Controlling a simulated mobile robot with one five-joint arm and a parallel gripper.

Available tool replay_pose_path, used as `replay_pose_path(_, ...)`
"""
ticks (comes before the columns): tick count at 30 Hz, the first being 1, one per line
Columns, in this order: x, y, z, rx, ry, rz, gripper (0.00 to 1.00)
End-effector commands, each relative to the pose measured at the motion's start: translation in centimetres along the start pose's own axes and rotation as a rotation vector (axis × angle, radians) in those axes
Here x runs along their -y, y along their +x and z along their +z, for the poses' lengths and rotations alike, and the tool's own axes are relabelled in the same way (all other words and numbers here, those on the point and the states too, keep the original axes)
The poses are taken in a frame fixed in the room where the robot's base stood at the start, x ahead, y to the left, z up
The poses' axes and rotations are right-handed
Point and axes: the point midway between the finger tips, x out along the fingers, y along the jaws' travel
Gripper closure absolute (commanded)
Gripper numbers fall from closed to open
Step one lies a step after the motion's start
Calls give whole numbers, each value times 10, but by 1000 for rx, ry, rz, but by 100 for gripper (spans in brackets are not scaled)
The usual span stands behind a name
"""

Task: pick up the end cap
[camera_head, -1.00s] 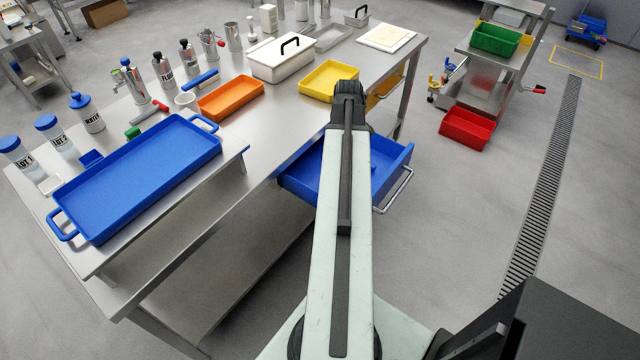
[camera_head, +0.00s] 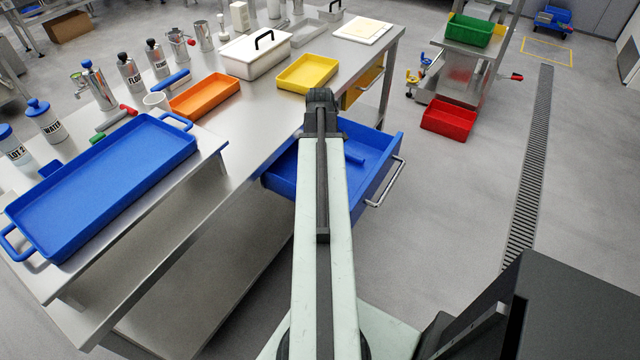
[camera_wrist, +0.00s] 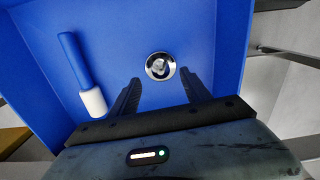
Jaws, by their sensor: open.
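The end cap (camera_wrist: 160,66) looks like a small round shiny metal disc with a dark-and-bright centre. In the wrist view it lies on the floor of the open blue drawer (camera_head: 380,146). My gripper (camera_wrist: 164,84) is open, and its two dark fingers point into the drawer. The cap shows just beyond the fingertips, roughly centred between them, and nothing is held. In the head view my arm hides the gripper's fingers and the cap.
A tool with a blue handle and white end (camera_wrist: 82,75) lies in the drawer left of the cap. The drawer walls stand close around. A blue tray (camera_head: 105,185), an orange tray (camera_head: 204,96) and a yellow tray (camera_head: 308,73) are on the steel bench.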

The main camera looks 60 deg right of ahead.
Motion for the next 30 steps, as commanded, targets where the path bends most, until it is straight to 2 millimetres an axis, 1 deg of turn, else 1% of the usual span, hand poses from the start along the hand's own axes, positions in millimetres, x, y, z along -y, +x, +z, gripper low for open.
replay_pose_path(1, 0, 13, 0, 0, 0, 0, 44)
replay_pose_path(6, 2, 43, 0, 0, 0, 0, 44)
replay_pose_path(7, 1, 47, 0, 0, 0, 0, 44)
replay_pose_path(9, 1, 50, 0, 0, 1, 0, 44)
replay_pose_path(15, 1, 46, 0, 0, 1, 0, 44)
replay_pose_path(16, 1, 46, 0, 0, 1, 0, 50)
replay_pose_path(17, 1, 46, 0, 0, 1, 0, 58)
replay_pose_path(18, 1, 46, 0, 0, 1, 0, 69)
replay_pose_path(20, 1, 46, 0, 0, 1, 0, 86)
replay_pose_path(21, 1, 46, 0, 0, 1, 0, 97)
replay_pose_path(22, 1, 46, 0, 0, 1, 0, 100)
replay_pose_path(30, 1, 44, 1, 0, 2, 0, 100)
